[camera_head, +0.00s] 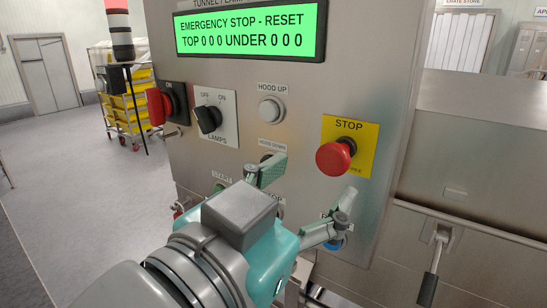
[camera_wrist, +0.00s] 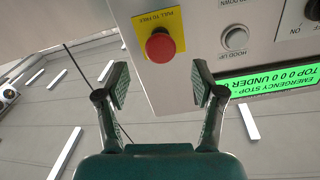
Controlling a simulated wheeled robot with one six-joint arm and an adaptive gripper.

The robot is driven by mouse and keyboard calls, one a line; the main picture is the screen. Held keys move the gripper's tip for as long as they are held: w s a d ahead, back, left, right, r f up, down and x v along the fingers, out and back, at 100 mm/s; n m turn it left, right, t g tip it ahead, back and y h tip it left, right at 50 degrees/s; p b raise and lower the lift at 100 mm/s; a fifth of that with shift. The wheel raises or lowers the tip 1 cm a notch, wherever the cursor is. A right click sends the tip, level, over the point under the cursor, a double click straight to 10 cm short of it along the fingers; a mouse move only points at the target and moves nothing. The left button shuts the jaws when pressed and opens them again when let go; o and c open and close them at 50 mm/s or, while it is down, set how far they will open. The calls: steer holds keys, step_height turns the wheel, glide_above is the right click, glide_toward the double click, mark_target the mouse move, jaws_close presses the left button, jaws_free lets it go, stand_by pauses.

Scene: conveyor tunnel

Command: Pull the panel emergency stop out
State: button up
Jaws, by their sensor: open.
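The emergency stop is a red mushroom button (camera_head: 334,157) on a yellow plate (camera_head: 366,140) marked STOP, on the right of the steel panel. In the wrist view, which is upside down, the button (camera_wrist: 160,46) lies beyond the fingertips, roughly centred between them. My gripper (camera_head: 311,181) is open and empty in front of the panel, just below and left of the button in the head view. Its fingers appear apart from the button. The green display (camera_head: 250,31) reads "EMERGENCY STOP - RESET" and "TOP 0 0 0 UNDER 0 0 0".
A white HOOD UP button (camera_head: 271,109), a black LAMPS switch (camera_head: 208,119) and a red rotary switch (camera_head: 160,106) sit left of the stop. My gripper partly hides lower controls, including a blue button (camera_head: 334,243). A steel housing with a lever (camera_head: 430,275) stands right.

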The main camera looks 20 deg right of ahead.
mark_target(330, 163)
steer(key=shift+x, duration=3.45)
